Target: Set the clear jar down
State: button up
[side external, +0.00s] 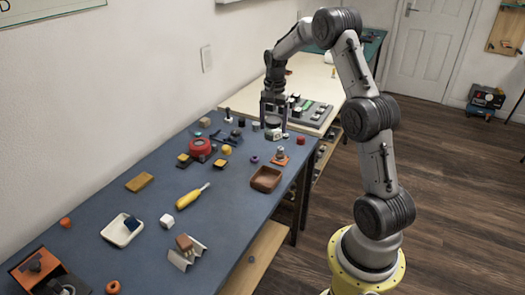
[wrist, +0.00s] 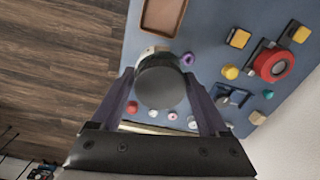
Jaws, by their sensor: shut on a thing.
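My gripper (wrist: 162,92) is shut on the jar (wrist: 160,82), with one finger on each side of it. The jar shows a round dark grey top in the wrist view, and its walls look dark and glassy. In the side view my gripper (side external: 273,112) points down over the far end of the blue table (side external: 225,215), and the jar (side external: 272,123) shows only as a small dark shape between the fingers. A small whitish object (side external: 273,134) is just below and partly behind the jar. I cannot tell whether the jar's base touches anything.
A brown tray (side external: 266,179), an orange piece with a metal knob (side external: 280,154) and a purple ring (side external: 254,159) are nearby. A red round device (side external: 200,147) stands to the left. A grey-green board with several parts (side external: 308,112) lies beyond my gripper.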

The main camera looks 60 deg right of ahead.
jog(key=shift+s+d+f, duration=0.4)
jog(key=shift+d+f, duration=0.3)
jog(key=shift+d, duration=0.1)
jog(key=w+d+f, duration=0.5)
jog(key=w+f, duration=0.1)
jog(key=w+d+f, duration=0.3)
jog(key=w, duration=0.1)
jog(key=shift+w+d+f, duration=0.1)
jog(key=shift+d+f, duration=0.2)
jog(key=shift+d, duration=0.05)
jog(key=shift+w+d+f, duration=0.1)
jog(key=shift+f, duration=1.5)
jog(key=shift+f, duration=0.1)
jog(key=shift+f, duration=0.1)
jog(key=o, duration=1.4)
